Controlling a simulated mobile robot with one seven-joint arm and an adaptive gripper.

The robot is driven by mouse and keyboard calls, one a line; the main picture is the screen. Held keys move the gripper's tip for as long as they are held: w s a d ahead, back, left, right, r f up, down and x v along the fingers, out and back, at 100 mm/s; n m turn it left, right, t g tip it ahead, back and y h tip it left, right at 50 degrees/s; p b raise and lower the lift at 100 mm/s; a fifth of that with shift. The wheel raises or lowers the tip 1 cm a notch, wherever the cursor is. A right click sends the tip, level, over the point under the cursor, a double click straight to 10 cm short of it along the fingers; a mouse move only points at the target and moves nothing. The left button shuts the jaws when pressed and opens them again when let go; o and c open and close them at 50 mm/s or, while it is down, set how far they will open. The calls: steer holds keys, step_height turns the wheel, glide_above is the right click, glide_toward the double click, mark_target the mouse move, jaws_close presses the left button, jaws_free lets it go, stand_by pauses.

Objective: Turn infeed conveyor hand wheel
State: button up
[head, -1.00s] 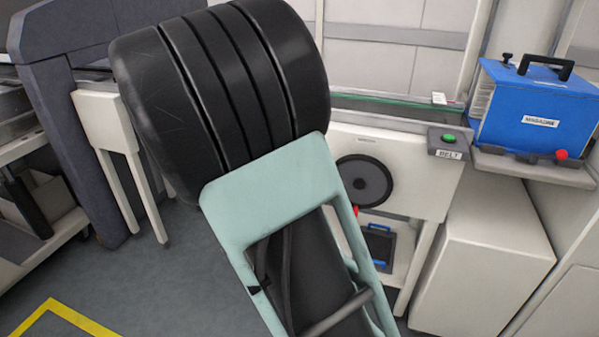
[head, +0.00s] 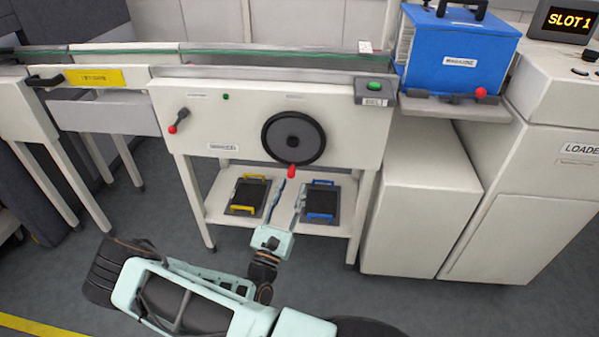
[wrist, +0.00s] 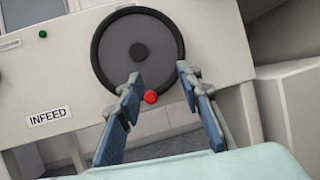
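The black hand wheel (head: 293,138) is on the white front panel of the infeed conveyor (head: 240,112). Its red knob (head: 292,171) is at the bottom of the rim. In the wrist view the wheel (wrist: 137,50) is ahead and the red knob (wrist: 150,97) shows between the fingertips. My gripper (head: 290,190) is open, its two blue-padded fingers apart and pointing at the lower wheel. In the wrist view my gripper (wrist: 158,88) has a finger on each side of the knob, with nothing held. I cannot tell whether the fingers touch the wheel.
A red-tipped lever (head: 179,120) is left of the wheel. Below, a shelf holds a yellow-handled tray (head: 249,194) and a blue-handled tray (head: 319,202). A white cabinet (head: 425,200) stands to the right.

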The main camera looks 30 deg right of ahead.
mark_target(291, 170)
step_height(291, 170, down, 6)
steer(key=r+n+t+y, duration=0.1)
steer(key=n+t+y, duration=0.3)
steer(key=n+y, duration=0.15)
steer(key=shift+n, duration=0.35)
steer(key=x, duration=0.3)
steer(key=b+x, duration=0.1)
steer(key=x, duration=0.3)
steer(key=b+x, duration=0.1)
steer(key=x, duration=0.2)
steer(key=shift+w+f, duration=0.2)
steer(key=shift+w, duration=0.2)
jaws_close()
